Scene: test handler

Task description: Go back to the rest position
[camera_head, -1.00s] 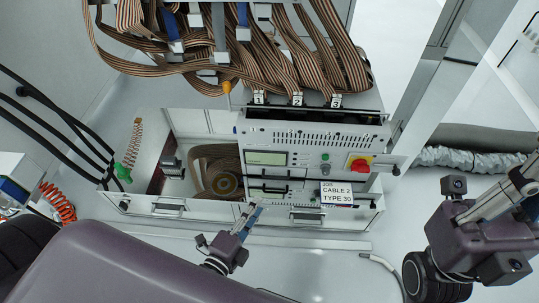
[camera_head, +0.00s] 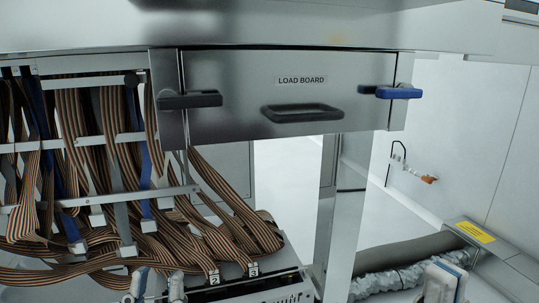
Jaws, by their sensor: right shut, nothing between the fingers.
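My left gripper (camera_head: 157,285) shows at the bottom edge, left of the middle. Its two pale fingertips stand apart with nothing seen between them, in front of the ribbon cables. My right gripper (camera_head: 441,281) shows at the bottom right with its fingers together and nothing held. The rest of both grippers and both arms lies below the picture.
A metal panel marked LOAD BOARD (camera_head: 300,100) spans the upper middle, with a black handle (camera_head: 302,112), a black lever (camera_head: 188,100) and a blue lever (camera_head: 391,92). Striped ribbon cables (camera_head: 235,232) hang at left. A silver corrugated hose (camera_head: 385,280) runs lower right.

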